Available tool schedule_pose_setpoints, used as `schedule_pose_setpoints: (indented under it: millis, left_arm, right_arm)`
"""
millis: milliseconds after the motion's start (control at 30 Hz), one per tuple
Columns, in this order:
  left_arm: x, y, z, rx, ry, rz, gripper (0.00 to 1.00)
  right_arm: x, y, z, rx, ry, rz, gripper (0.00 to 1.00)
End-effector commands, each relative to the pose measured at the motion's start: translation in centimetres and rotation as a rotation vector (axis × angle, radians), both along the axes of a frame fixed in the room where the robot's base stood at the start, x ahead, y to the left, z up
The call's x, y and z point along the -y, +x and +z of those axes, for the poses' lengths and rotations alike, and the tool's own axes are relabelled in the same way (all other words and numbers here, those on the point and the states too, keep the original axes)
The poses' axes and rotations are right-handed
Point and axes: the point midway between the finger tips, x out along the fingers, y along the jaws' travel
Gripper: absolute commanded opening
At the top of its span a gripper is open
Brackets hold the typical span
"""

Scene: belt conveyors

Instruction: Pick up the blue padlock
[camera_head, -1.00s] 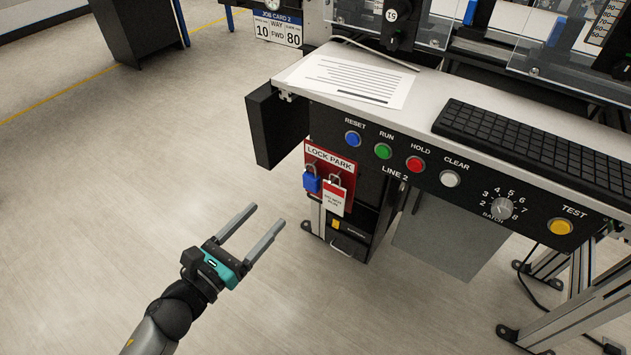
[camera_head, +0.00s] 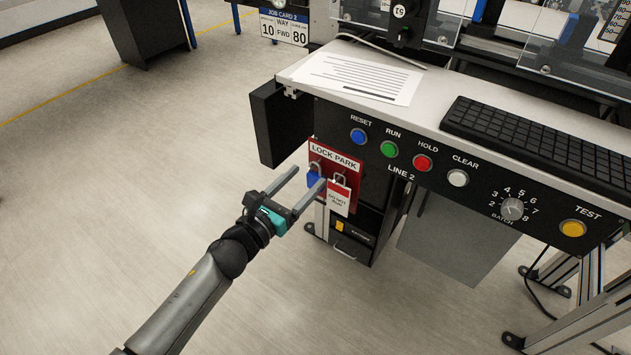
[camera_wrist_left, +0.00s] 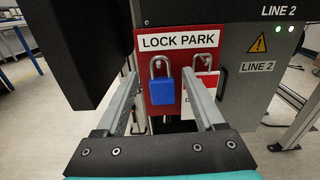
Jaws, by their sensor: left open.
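The blue padlock (camera_head: 313,179) hangs by its shackle on the red LOCK PARK board (camera_head: 345,158), partly hidden behind a finger in the head view. In the left wrist view the padlock (camera_wrist_left: 163,91) shows whole, with its grey shackle up. My left gripper (camera_head: 308,178) is open, its two fingers pointing at the board. In the left wrist view the padlock appears between the fingers (camera_wrist_left: 165,90), with space on both sides; I cannot tell how deep it is between them. My right gripper is not in view.
A red and white tag (camera_head: 339,198) hangs right of the padlock. Above is the panel with the blue RESET button (camera_head: 358,136) and others. A black box (camera_head: 280,124) juts out left of the board. The floor at left is clear.

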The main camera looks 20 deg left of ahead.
Motion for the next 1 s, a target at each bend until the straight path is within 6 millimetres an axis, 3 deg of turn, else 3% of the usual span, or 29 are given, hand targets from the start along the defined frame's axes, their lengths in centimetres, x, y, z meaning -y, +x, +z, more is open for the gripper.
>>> schedule_pose_setpoints:
  millis: [200,467,1000]
  left_arm:
    - [0.7,1.9,-0.1,0.0,-0.001,0.0,0.7]
    - [0.8,2.1,0.0,0.0,-0.001,0.0,0.7]
    - [0.8,2.1,0.0,0.0,-0.001,0.0,0.12]
  right_arm:
    - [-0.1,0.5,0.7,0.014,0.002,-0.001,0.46]
    - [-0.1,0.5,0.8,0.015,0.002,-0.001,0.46]
    - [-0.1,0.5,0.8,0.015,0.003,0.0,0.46]
